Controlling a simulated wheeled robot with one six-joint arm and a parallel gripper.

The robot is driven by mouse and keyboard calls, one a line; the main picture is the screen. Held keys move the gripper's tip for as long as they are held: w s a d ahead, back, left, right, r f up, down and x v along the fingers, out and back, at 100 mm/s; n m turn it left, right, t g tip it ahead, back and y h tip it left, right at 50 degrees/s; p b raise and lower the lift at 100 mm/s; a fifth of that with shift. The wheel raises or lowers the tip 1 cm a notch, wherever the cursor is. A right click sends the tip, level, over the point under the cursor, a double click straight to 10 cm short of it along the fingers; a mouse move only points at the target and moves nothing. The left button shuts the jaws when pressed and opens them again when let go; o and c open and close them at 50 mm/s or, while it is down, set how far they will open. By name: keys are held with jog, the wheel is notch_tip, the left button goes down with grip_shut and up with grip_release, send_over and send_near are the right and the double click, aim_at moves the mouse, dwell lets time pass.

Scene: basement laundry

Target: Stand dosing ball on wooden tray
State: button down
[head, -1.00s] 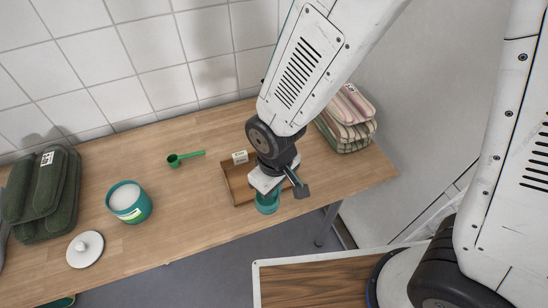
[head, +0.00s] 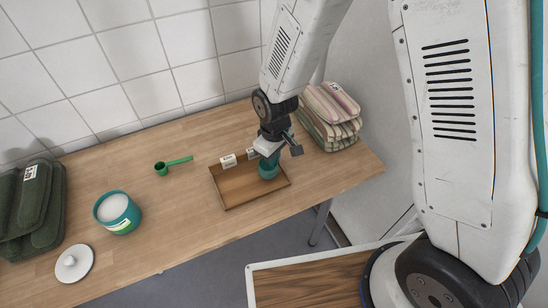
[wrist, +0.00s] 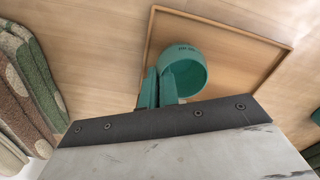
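The dosing ball (head: 268,169) is a small teal cup. In the head view it is over the right part of the wooden tray (head: 231,202), a shallow brown tray with a low rim. My gripper (head: 278,150) is above the ball and appears shut on it; the fingertips are largely hidden. In the wrist view the round opening of the dosing ball (wrist: 184,76) shows beyond the dark gripper body, with the wooden tray (wrist: 222,25) behind it. The ball looks roughly upright. I cannot tell whether its base touches the tray.
Two small white labels or blocks (head: 228,161) stand along the tray's back edge. Striped folded towels (head: 330,112) are stacked right of the tray. A green scoop (head: 171,166), teal jar (head: 118,213), white lid (head: 74,264) and dark green bundle (head: 32,210) lie left. The counter between jar and tray is clear.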

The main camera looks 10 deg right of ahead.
jog(key=shift+f, duration=0.2)
jog(key=c, duration=1.7)
grip_release()
notch_tip(320, 180, up, 12)
jog(key=shift+r, duration=0.25)
jog(key=s+d+r+m, duration=0.2)
jog(key=s+d+r, duration=0.2)
jog(key=d+r, duration=0.4)
jog(key=s+d+r+m, duration=0.2)
jog(key=s+d+r, duration=0.1)
jog(key=s, duration=0.2)
jog(key=s+d+r+m, duration=0.2)
jog(key=s+d+r, duration=0.2)
jog(key=s, duration=0.2)
jog(key=s+d+r+m+t, duration=0.1)
jog(key=s+d+r+m, duration=0.1)
jog(key=s, duration=0.4)
jog(key=shift+d+r, duration=0.75)
jog(key=shift+r, duration=0.25)
